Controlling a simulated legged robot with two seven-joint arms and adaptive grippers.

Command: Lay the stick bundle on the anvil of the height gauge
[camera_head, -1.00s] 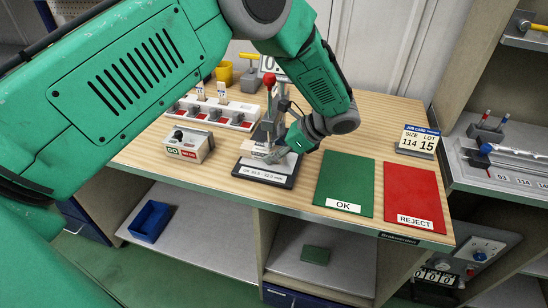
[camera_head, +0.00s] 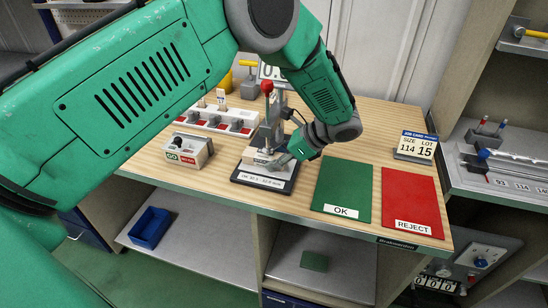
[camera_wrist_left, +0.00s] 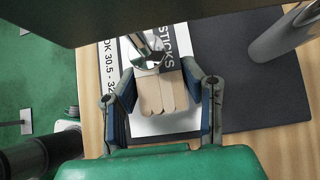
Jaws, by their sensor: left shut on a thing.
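The height gauge has a dark base (camera_head: 262,182) with a white strip, a metal column and a red ball-topped lever (camera_head: 267,88). My left gripper (camera_head: 277,161) is at the gauge's base, reaching in from the right. In the left wrist view, my left gripper (camera_wrist_left: 163,100) has its two blue-padded fingers at the sides of the stick bundle (camera_wrist_left: 152,96), which shows pale rounded stick ends. The bundle is over the bright metal anvil (camera_wrist_left: 165,124), under the gauge's round foot (camera_wrist_left: 147,58). I cannot tell whether the bundle touches the anvil. My right gripper is not in view.
A green OK mat (camera_head: 343,185) and a red REJECT mat (camera_head: 411,199) lie to the right. A job card (camera_head: 416,146) stands behind them. A small switch box (camera_head: 188,150) and a white rack (camera_head: 220,119) are left of the gauge.

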